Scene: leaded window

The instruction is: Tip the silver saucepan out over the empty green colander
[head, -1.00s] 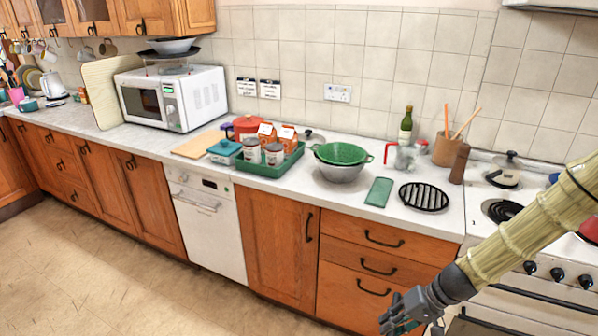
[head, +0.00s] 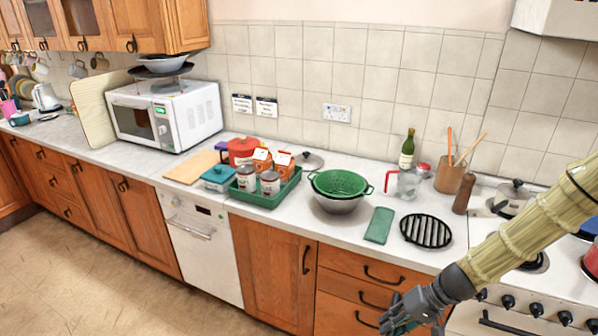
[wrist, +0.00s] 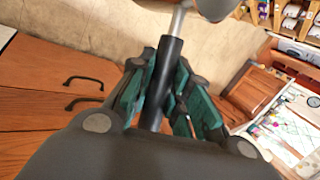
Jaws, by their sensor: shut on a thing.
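The green colander (head: 352,181) sits in a silver bowl (head: 336,204) on the counter, and its inside looks empty. My gripper (head: 392,322) is low at the bottom of the head view, in front of the drawers and below the counter top. In the wrist view my gripper (wrist: 160,92) is shut on a black handle (wrist: 165,75) with a silver neck. The handle leads to a grey rounded metal body, the silver saucepan (wrist: 212,7), cut off at the top edge. The saucepan is out of the head view, so its contents and tilt cannot be told.
A green tray (head: 262,200) with tins and cartons stands left of the colander. A green cloth (head: 379,225) and a black trivet (head: 426,231) lie to its right. A glass jug (head: 406,183) and a bottle (head: 407,150) stand behind. The stove (head: 530,285) is at the right.

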